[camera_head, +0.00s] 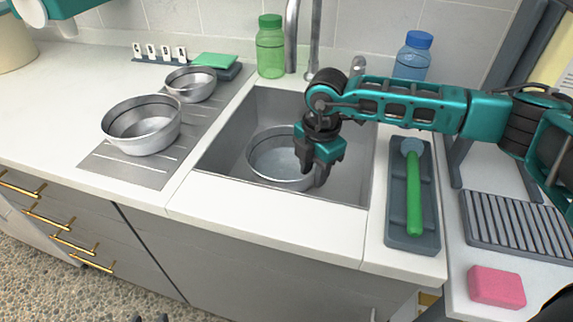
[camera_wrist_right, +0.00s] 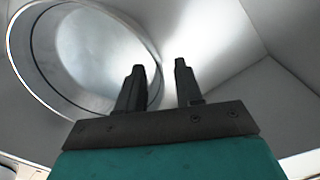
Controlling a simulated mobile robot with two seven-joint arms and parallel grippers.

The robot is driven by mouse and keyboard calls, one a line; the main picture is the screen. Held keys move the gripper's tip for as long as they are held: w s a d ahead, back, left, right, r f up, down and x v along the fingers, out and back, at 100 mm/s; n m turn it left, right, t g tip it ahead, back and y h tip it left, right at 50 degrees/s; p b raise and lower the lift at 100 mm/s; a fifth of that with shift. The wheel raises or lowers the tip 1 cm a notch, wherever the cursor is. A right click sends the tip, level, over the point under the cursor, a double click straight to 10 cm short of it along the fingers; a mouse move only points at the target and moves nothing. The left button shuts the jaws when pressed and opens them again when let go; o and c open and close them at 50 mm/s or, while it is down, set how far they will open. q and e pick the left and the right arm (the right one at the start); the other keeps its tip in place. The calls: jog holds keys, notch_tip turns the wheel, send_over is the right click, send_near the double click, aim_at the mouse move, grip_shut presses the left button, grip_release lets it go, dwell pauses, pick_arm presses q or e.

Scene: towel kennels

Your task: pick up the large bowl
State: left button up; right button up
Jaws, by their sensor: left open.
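Three metal bowls are in the head view. One wide bowl (camera_head: 277,172) sits in the sink, its right side hidden by my right gripper. Another wide bowl (camera_head: 142,138) stands on the drainboard, with a smaller bowl (camera_head: 190,88) behind it. I cannot tell for sure which wide bowl is larger. My right gripper (camera_head: 311,178) points down at the right rim of the sink bowl. In the right wrist view its fingers (camera_wrist_right: 160,82) are apart, close to that bowl's rim (camera_wrist_right: 20,62); contact is unclear. Dark tips of my left gripper (camera_head: 150,318) show at the bottom edge.
The sink (camera_head: 222,160) has a tap (camera_head: 292,35) behind it. A green bottle (camera_head: 270,48) and a blue bottle (camera_head: 412,58) stand at the back. A tray (camera_head: 397,190) with a green-handled brush (camera_head: 413,195) lies right, near a pink sponge (camera_head: 496,287).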

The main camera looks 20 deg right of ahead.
jog(key=shift+w+f, duration=0.1)
jog(key=shift+f, duration=0.55)
grip_shut()
jog(key=shift+r, duration=0.1)
